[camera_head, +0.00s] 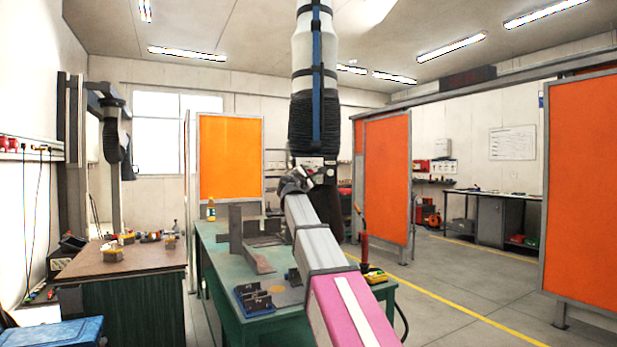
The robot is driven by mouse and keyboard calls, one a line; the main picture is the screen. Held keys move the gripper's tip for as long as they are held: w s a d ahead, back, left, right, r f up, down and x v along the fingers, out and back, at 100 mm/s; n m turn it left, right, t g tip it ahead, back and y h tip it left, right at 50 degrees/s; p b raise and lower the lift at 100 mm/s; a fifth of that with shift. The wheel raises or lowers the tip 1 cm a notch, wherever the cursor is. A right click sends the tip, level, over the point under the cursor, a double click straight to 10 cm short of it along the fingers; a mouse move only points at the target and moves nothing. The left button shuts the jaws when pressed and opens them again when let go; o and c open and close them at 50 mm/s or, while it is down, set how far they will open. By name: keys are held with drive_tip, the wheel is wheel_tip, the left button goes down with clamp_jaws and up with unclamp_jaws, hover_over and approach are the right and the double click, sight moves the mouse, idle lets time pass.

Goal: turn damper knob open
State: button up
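A fume extraction arm hangs from above over the green table, with a white tube, a blue strip and black bellows (314,125). Below the bellows is a dark collar (327,166) with small pale marks. A dark lower part (336,212) hangs under it, partly behind my arm. My pink and grey arm reaches up from the bottom right. My gripper (298,182) is at the left side of the collar, seeming close to it. Contact cannot be told. The fingers are too small and dark to show open or shut. I cannot make out the damper knob; my gripper may cover it.
The green table (215,237) holds grey metal plates (236,232), a blue fixture (253,299) and a torch (363,235). A brown-topped bench (125,262) stands left. Orange screens (385,180) stand behind and at right (580,190). Floor at right is clear.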

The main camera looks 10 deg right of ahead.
drive_tip(key=c, duration=0.4)
drive_tip(key=shift+m, duration=0.4)
drive_tip(key=shift+d+r+m+g+y, duration=0.15)
drive_tip(key=shift+m+g+y, duration=0.8)
drive_tip(key=shift+m, duration=1.35)
drive_tip(key=shift+a+r+m+g+y, duration=0.1)
drive_tip(key=shift+m+g+y, duration=0.85)
drive_tip(key=shift+m, duration=1.35)
drive_tip(key=shift+d+r+m+g+y, duration=0.15)
drive_tip(key=shift+m+g+y, duration=0.75)
drive_tip(key=shift+m, duration=1.4)
drive_tip(key=shift+y, duration=0.3)
